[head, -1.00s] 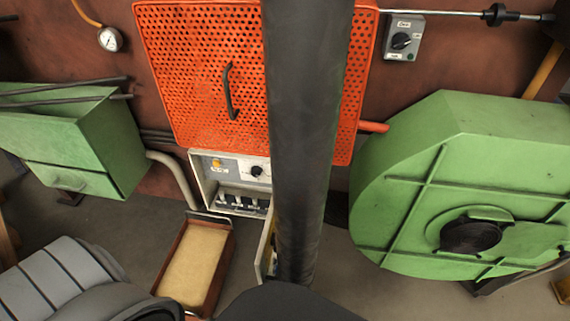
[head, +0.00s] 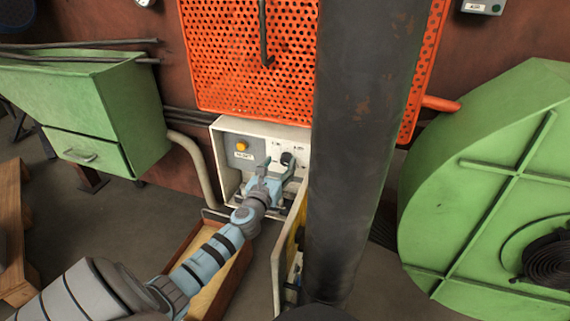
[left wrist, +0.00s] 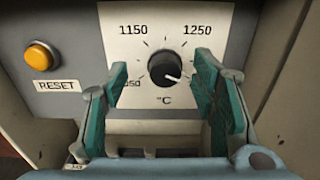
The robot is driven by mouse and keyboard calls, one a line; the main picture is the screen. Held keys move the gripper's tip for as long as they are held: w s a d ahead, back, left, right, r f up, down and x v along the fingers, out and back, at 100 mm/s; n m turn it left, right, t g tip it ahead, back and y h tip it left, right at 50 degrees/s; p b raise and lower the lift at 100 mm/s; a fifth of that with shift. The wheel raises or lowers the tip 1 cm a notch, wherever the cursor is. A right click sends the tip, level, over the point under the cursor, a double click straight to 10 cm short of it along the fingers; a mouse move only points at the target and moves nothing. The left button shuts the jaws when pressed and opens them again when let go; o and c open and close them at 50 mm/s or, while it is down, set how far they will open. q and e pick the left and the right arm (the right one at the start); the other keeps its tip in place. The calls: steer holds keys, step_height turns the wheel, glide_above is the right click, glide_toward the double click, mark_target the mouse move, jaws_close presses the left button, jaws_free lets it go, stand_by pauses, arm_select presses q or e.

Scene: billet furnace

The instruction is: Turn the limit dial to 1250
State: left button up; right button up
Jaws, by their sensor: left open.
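The limit dial (left wrist: 165,68) is a round black knob on a white plate marked 1150, 1250 and °C, with another number partly covered by a finger. Its white pointer mark faces lower right, away from the 1250 label (left wrist: 197,30). In the head view the dial (head: 288,159) sits on the panel of the white control box (head: 227,172). My left gripper (left wrist: 162,75) is open, its teal fingers to the left and right of the dial with gaps visible. It also shows in front of the panel in the head view (head: 271,176). My right gripper is not in view.
An orange RESET button (left wrist: 40,56) is left of the dial. The box's open door (head: 282,262) and a dark column (head: 350,150) stand to the right. An orange perforated guard (head: 245,70) is above. A sand-filled tray (head: 180,250) lies below my left arm.

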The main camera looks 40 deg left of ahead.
mark_target(286, 160)
arm_select(q)
steer(key=shift+x, duration=0.95)
steer(key=shift+w+f, duration=0.1)
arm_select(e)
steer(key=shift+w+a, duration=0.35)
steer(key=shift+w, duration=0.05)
arm_select(q)
steer(key=shift+d, duration=0.1)
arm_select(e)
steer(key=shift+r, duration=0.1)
arm_select(q)
steer(key=shift+w+d, duration=0.25)
steer(key=shift+d, duration=0.05)
steer(key=c, duration=1.2)
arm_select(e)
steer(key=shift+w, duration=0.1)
